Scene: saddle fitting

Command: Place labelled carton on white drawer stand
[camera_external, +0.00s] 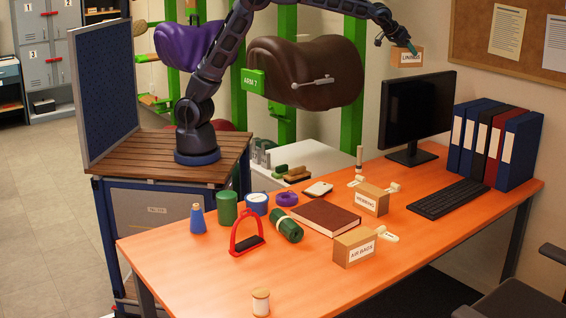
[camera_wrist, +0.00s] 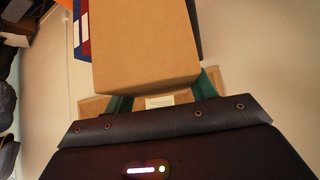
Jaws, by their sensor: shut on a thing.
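My gripper (camera_external: 412,47) is shut on a small brown carton (camera_external: 405,58), whose white label seems to read "LININGS". It holds the carton in the air, above and behind the monitor. In the wrist view the carton (camera_wrist: 146,45) fills the upper middle, with the green fingers of my gripper (camera_wrist: 162,98) at its near end. A low white unit (camera_external: 318,158) stands behind the desk, below the hanging saddles, with brushes on its top. Its front is largely hidden by the desk, so I cannot tell whether it has drawers.
The orange desk (camera_external: 200,262) bears two more labelled cartons, "WEBBING" (camera_external: 371,200) and "AIR BAGS" (camera_external: 355,248), a brown book (camera_external: 318,216), a red stirrup (camera_external: 246,232) and a keyboard (camera_external: 447,198). The monitor (camera_external: 416,108) and upright binders (camera_external: 495,145) stand at the back right.

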